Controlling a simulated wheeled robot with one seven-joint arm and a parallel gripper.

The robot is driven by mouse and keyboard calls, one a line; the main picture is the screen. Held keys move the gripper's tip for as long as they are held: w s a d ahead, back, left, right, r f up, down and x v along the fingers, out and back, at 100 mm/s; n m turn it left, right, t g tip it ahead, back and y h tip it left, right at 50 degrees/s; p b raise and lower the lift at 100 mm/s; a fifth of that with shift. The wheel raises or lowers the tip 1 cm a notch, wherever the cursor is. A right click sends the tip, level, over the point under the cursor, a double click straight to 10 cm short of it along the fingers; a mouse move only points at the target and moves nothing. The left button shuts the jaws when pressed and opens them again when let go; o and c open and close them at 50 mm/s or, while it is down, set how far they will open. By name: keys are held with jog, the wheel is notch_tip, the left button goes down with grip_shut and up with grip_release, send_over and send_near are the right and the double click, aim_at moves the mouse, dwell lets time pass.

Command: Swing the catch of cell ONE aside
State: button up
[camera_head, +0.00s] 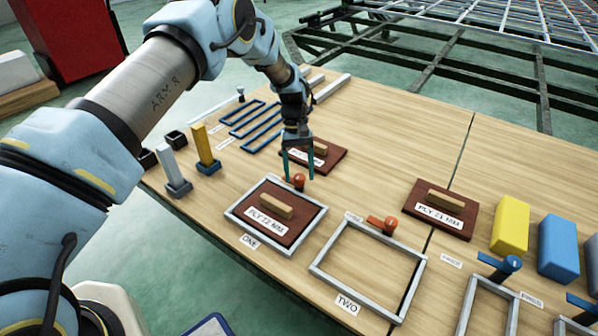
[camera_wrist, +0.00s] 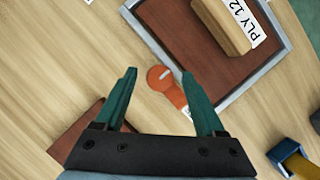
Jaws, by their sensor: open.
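Cell ONE (camera_head: 232,214) is a grey frame on the table with a dark red panel (camera_head: 250,214) marked PLY 12 MM lying inside it. In the wrist view the catch (camera_wrist: 164,84) has a round head and a short arm pointing down-right along the frame's edge (camera_wrist: 160,45). My gripper (camera_head: 298,176) is open and points down at the catch. The catch shows between the two fingers, its arm end close to the right finger; I cannot tell whether they touch.
Another dark red panel (camera_head: 326,156) lies just behind my gripper. Empty cell TWO (camera_head: 318,268) with its orange catch (camera_head: 388,225) is to the right. Yellow (camera_head: 205,146) and grey (camera_head: 168,160) upright blocks stand to the left. Bare table lies between cells ONE and TWO.

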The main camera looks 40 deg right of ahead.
jog(key=v, duration=1)
jog(key=shift+r, duration=0.4)
jog(key=w+a+r+n+t+h, duration=0.1)
jog(key=w+a+r, duration=0.3)
jog(key=a, duration=0.5)
jog(key=w+a+r+n+t+h, duration=0.1)
jog(key=w+a+r, duration=0.3)
jog(key=a, duration=0.6)
jog(key=w+a+r+n+t, duration=0.1)
jog(key=w+a+r, duration=0.3)
jog(key=a, duration=0.5)
jog(key=s+a+r+n+t, duration=0.1)
jog(key=s+a, duration=0.3)
jog(key=a, duration=0.4)
jog(key=s+a+r+t+p, duration=0.1)
jog(key=s+a, duration=0.3)
jog(key=a, duration=0.4)
jog(key=s+a+r+n+t, duration=0.1)
jog(key=s+a, duration=0.3)
jog(key=a, duration=0.4)
notch_tip(320, 180, up, 20)
jog(key=p, duration=1.9)
jog(key=shift+d+f+h+p, duration=0.2)
jog(key=shift+h+p, duration=0.1)
